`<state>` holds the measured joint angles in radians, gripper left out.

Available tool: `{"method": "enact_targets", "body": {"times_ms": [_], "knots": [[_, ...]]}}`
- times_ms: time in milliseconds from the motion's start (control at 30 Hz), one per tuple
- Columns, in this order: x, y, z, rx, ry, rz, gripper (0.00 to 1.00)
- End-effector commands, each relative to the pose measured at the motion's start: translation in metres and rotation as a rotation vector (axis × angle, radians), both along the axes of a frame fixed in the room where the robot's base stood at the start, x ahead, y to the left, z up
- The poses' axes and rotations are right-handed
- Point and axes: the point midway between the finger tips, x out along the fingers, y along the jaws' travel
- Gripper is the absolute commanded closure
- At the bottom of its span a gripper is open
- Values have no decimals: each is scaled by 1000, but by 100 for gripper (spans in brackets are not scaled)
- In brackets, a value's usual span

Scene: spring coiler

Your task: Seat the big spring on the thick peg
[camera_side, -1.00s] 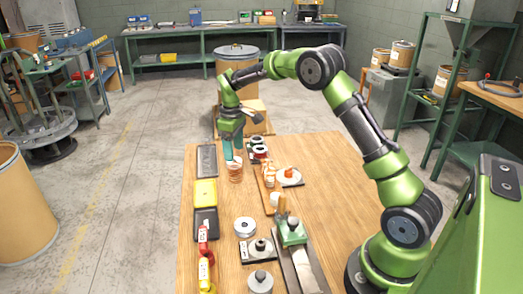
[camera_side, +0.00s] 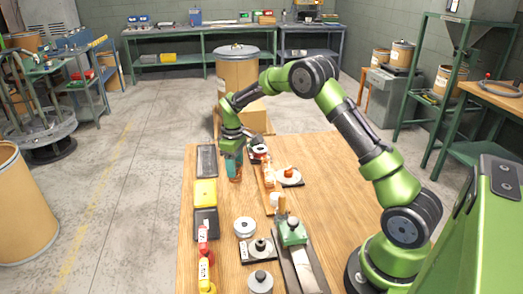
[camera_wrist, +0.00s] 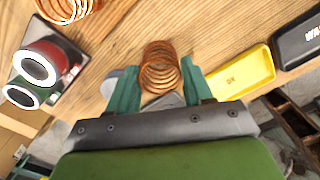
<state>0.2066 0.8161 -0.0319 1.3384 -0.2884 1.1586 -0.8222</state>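A copper coil spring (camera_side: 235,174) stands near the table's left side, and in the wrist view the spring (camera_wrist: 160,67) is between my two fingers. My gripper (camera_wrist: 161,84) has a teal finger on each side of it, close to the coils. Any small gap is too fine to tell. In the side view my gripper (camera_side: 235,162) is low over the spring and partly hides it. Another copper coil (camera_wrist: 66,8) is cut off at the wrist view's top. An orange part sits on a plate (camera_side: 290,180) to the right. I cannot make out which peg is the thick one.
A yellow tray (camera_side: 205,192) and dark trays (camera_side: 206,223) line the left edge. Red and green spool-like parts (camera_wrist: 42,62) are left in the wrist view. The table's right is clear.

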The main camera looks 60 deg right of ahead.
Motion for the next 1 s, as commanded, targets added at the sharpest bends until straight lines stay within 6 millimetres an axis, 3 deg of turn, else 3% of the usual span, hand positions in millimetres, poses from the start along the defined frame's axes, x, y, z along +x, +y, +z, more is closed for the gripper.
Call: {"method": "enact_targets", "body": {"times_ms": [133,1000], "knots": [[0,0,0,0,0,0,69],[0,0,13,-1,-1,0,69]]}}
